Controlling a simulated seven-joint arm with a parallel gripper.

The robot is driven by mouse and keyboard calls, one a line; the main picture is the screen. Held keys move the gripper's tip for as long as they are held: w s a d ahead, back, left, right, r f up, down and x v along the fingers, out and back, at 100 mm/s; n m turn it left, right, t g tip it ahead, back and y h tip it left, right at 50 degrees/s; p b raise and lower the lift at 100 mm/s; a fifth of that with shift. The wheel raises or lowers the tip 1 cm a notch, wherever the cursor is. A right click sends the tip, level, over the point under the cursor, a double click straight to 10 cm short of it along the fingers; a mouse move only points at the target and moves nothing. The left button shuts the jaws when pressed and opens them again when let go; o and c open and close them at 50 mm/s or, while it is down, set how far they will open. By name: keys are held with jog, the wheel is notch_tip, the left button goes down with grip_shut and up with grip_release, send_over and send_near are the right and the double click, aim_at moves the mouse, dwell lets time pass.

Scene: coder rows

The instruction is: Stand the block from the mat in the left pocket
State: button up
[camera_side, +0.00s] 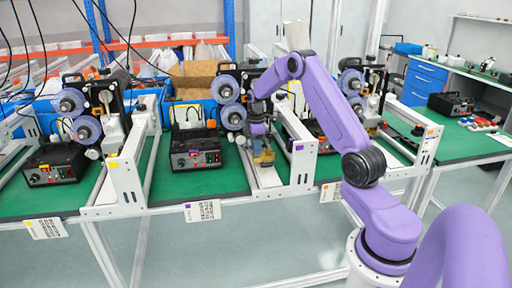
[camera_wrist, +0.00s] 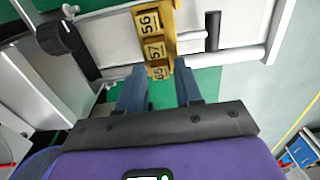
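My gripper (camera_wrist: 159,76) points down, its two dark fingers apart in the wrist view. A yellow, brass-like piece (camera_wrist: 153,20) with black number labels 56, 57 and one at its near end that looks like 65 runs up from between the fingertips. The near end lies in the gap; I cannot tell whether the fingers press on it. In the side view my gripper (camera_side: 259,127) is over the middle station, with yellow (camera_side: 264,157) just below it, above a pale plate. I cannot make out a separate block, the mat or the left pocket.
A white side frame (camera_side: 298,160) stands close to the right of the gripper. A black control box (camera_side: 195,148) and grey-blue reels (camera_side: 233,117) are to its left. Green bench surface (camera_side: 215,182) is clear in front of the box.

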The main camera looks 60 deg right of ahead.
jog(key=shift+o, duration=0.7)
notch_tip(320, 180, up, 18)
jog(key=f, duration=0.1)
jog(key=s+a+r, duration=0.1)
jog(key=a, duration=1.4)
jog(key=s+a+f+n, duration=0.2)
jog(key=s+a+n, duration=0.1)
jog(key=s+a, duration=1.65)
jog(key=s+d+f, duration=0.1)
jog(key=s+f, duration=0.3)
jog(key=s, duration=1)
jog(key=shift+s+n, duration=0.25)
jog(key=shift+n, duration=0.05)
jog(key=shift+d+r, duration=0.1)
